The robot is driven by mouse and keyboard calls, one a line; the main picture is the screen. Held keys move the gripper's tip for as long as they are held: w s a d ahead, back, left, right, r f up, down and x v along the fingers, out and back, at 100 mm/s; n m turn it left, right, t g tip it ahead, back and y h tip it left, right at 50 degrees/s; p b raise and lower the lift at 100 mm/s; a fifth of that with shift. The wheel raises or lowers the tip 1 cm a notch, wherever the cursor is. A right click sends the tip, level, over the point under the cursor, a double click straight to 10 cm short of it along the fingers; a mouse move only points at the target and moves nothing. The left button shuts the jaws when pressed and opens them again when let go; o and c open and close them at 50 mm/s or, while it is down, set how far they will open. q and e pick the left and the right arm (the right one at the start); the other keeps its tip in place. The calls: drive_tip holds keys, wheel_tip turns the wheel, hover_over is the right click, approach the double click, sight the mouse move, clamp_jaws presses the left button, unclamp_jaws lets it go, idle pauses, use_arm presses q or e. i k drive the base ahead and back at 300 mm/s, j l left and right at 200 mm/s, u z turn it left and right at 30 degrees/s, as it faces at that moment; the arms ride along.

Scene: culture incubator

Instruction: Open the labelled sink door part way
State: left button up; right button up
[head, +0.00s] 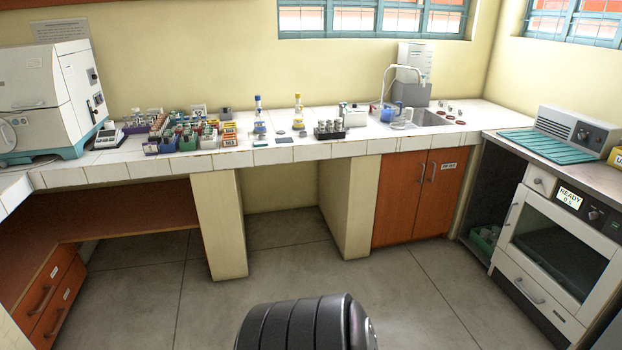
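The sink cabinet has two orange-brown doors under the white tiled counter. The right sink door (440,205) bears a small white label (449,166) near its top. The left sink door (400,200) has no label that I can see. Each door has a vertical handle near the middle seam; the labelled door's handle (433,172) is the right one. Both doors look shut. Neither of my grippers is in view; a dark rounded part of me shows at the bottom centre.
Grey floor (300,270) lies open before the cabinet. A white-fronted oven-like unit (560,250) stands to the right, with an open dark recess (485,195) beside the cabinet. A cream pillar (362,205) stands left of the doors. Tube racks (190,135) stand on the counter.

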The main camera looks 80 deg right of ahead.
sight(444, 167)
drive_tip(key=z, duration=3.65)
drive_tip(key=i+u, duration=0.2)
drive_tip(key=i, duration=1.1)
